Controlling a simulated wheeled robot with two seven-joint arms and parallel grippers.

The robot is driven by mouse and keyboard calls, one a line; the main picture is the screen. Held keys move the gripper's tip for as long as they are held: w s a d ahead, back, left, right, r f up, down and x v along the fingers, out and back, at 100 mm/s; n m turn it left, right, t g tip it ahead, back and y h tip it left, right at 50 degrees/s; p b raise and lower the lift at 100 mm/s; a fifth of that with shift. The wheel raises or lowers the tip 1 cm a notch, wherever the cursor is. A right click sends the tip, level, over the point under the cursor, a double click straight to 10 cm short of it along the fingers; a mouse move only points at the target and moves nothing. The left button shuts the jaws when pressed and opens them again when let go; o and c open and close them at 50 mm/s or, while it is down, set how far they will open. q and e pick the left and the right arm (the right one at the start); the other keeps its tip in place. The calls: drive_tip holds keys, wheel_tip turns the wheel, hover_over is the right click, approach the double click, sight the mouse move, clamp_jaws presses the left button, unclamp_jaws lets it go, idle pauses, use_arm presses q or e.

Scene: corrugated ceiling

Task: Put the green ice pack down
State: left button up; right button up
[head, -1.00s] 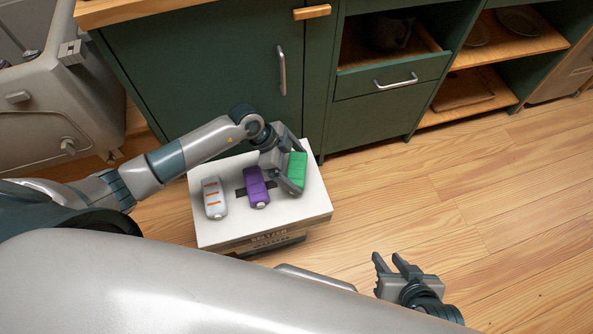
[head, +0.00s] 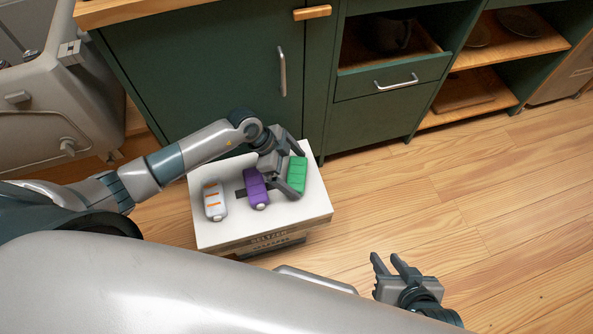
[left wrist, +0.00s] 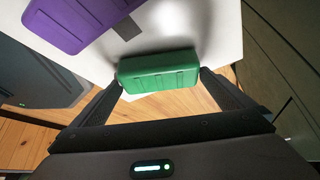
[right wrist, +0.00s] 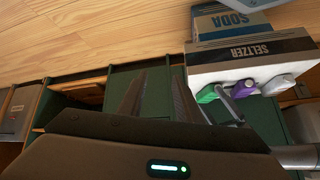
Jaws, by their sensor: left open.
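The green ice pack (head: 297,173) lies on the white top of a box (head: 222,234), near its right edge. In the left wrist view the green ice pack (left wrist: 158,71) sits between the two fingertips of my left gripper. My left gripper (head: 293,167) is open around it, with the fingers at its two ends. I cannot tell whether a fingertip still touches it. My right gripper (head: 388,262) is held over the floor at the lower right, its fingers apart and empty.
A purple pack (head: 256,188) and a white pack with orange stripes (head: 214,200) lie left of the green one on the box. Green cabinets (head: 215,75) stand behind it. The wooden floor (head: 480,220) to the right is clear.

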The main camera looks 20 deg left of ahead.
use_arm(q)
drive_tip(key=p+v, duration=0.1)
drive_tip(key=v, duration=1)
drive_tip(key=shift+p, duration=0.4)
use_arm(e)
drive_tip(key=shift+s+d+f+g+h, duration=0.2)
drive_tip(key=shift+s+d+g+h, duration=0.15)
drive_tip(key=shift+d, duration=0.25)
drive_tip(key=shift+s+d+f+g+h, duration=0.15)
drive_tip(key=shift+s+d+g, duration=0.1)
drive_tip(key=shift+d+g, duration=0.3)
drive_tip(key=shift+d, duration=0.1)
